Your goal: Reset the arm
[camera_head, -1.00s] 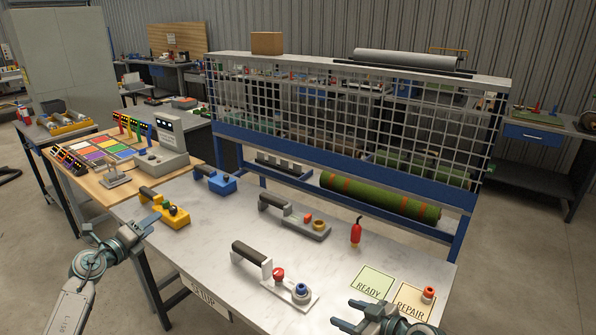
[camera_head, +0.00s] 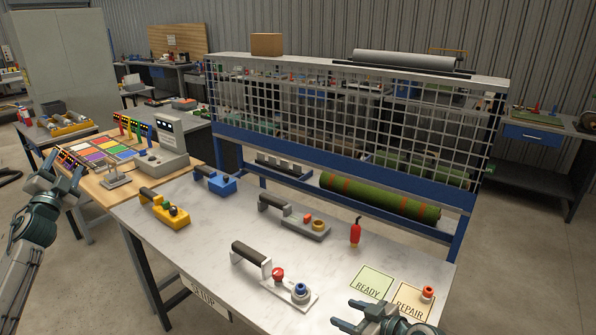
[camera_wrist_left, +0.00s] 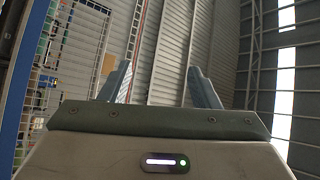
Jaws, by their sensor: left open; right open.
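My left gripper (camera_head: 66,176) is raised at the left edge of the head view, beside the wooden side table and clear of the marble-topped table. In the left wrist view its two fingers (camera_wrist_left: 160,85) are spread apart with nothing between them, facing the corrugated wall and roof. My right gripper (camera_head: 352,314) is open at the front right, low over the marble table's front edge near the READY card (camera_head: 372,281) and the REPAIR card (camera_head: 412,299). It appears empty.
The marble table (camera_head: 215,245) carries a yellow tool (camera_head: 165,210), a blue tool (camera_head: 216,181), two grey-based tools (camera_head: 295,217) (camera_head: 275,278) and a red bottle (camera_head: 355,234). A mesh rack (camera_head: 340,120) with a green roll (camera_head: 380,197) stands behind. Floor shows at left.

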